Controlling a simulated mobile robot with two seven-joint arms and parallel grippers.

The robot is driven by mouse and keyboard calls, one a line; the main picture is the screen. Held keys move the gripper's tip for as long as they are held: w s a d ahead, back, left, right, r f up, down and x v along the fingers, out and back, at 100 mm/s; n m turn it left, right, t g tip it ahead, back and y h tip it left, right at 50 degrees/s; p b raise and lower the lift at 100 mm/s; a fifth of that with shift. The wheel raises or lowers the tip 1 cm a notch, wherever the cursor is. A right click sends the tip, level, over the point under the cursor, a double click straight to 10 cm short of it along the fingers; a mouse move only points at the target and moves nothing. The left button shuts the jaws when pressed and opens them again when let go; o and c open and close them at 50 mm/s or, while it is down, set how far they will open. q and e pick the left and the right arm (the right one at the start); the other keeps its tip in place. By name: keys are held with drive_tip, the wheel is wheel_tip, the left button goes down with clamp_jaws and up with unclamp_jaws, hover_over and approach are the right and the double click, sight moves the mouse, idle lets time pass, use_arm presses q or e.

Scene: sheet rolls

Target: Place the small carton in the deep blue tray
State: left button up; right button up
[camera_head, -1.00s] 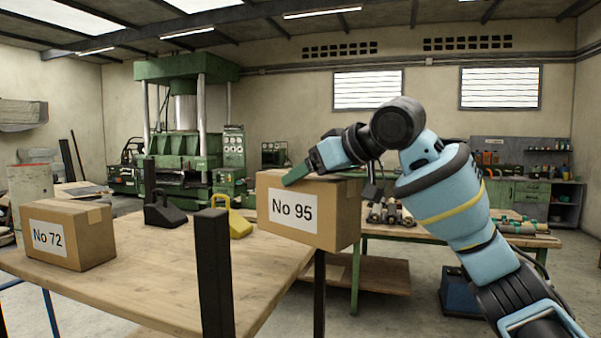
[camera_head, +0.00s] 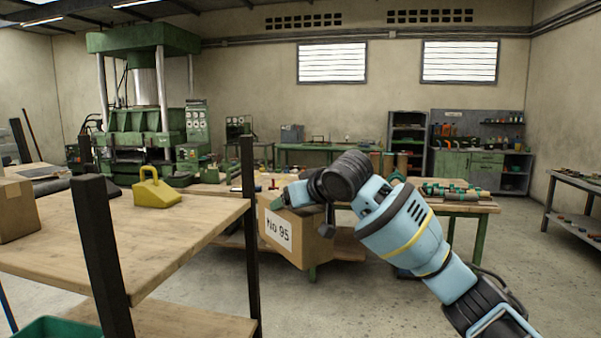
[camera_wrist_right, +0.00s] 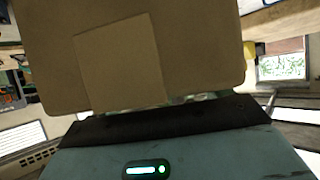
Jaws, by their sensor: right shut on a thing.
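A brown carton labelled "No 95" (camera_head: 290,236) hangs in my right gripper (camera_head: 297,194), off the right side of the wooden table, tilted a little. The gripper is shut on its upper part. In the right wrist view the carton (camera_wrist_right: 205,50) fills the upper middle, with a lighter tape strip, against the dark gripper edge. A second brown carton (camera_head: 15,210) is cut off by the left edge, on the table. No deep blue tray shows clearly. My left gripper is not in view.
A wooden table (camera_head: 140,235) with dark posts (camera_head: 100,250) is at left; a yellow weight-like block (camera_head: 157,192) stands on it. A green container (camera_head: 58,328) shows at the bottom left. A workbench (camera_head: 455,203) stands behind my arm. Floor at right (camera_head: 540,290) is clear.

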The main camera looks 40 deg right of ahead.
sight(280, 247)
drive_tip(key=a+f, duration=0.1)
drive_tip(key=f, duration=0.2)
drive_tip(key=a+f, duration=0.2)
drive_tip(key=f, duration=0.2)
drive_tip(key=a+f, duration=0.1)
drive_tip(key=f, duration=0.2)
drive_tip(key=shift+a+f, duration=0.15)
drive_tip(key=shift+a, duration=0.05)
drive_tip(key=s+a+f, duration=0.5)
drive_tip(key=s+f, duration=0.1)
drive_tip(key=f, duration=0.4)
drive_tip(key=s+a+f, duration=0.5)
drive_tip(key=s+f, duration=0.2)
drive_tip(key=f, duration=0.4)
drive_tip(key=s+a+f, duration=0.3)
drive_tip(key=s+a, duration=0.1)
drive_tip(key=s, duration=0.6)
drive_tip(key=shift+s+f+n, duration=0.15)
drive_tip(key=shift+s+n, duration=0.15)
drive_tip(key=shift+s, duration=0.1)
